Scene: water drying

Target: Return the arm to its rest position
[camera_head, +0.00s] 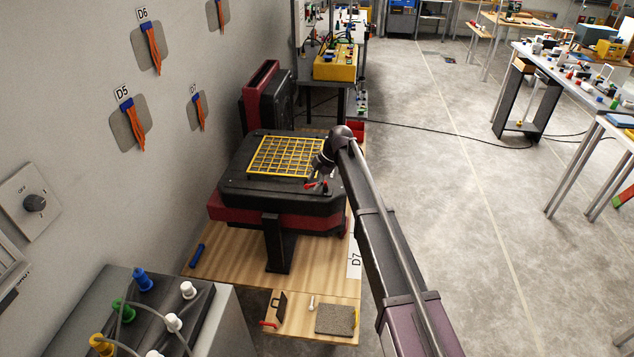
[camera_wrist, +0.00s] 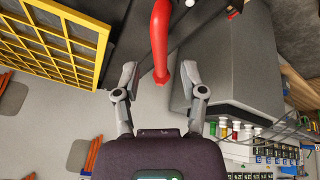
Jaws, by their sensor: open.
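My arm reaches from the lower right of the head view to the black machine with a dark red base (camera_head: 283,215). My gripper (camera_head: 318,183) is over the right part of that machine's top, beside the yellow grid (camera_head: 285,156). In the wrist view my gripper (camera_wrist: 159,78) has its two fingers apart. A red curved handle (camera_wrist: 160,30) shows between and beyond the fingertips; I cannot tell whether it touches them. The yellow grid (camera_wrist: 55,38) also fills the upper left of the wrist view.
The machine stands on a wooden table (camera_head: 225,258) against the left wall. A grey box with coloured plugs (camera_head: 215,310) is at the lower left. A yellow box (camera_head: 336,63) stands behind on a rack. The grey floor to the right is largely clear, with worktables beyond.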

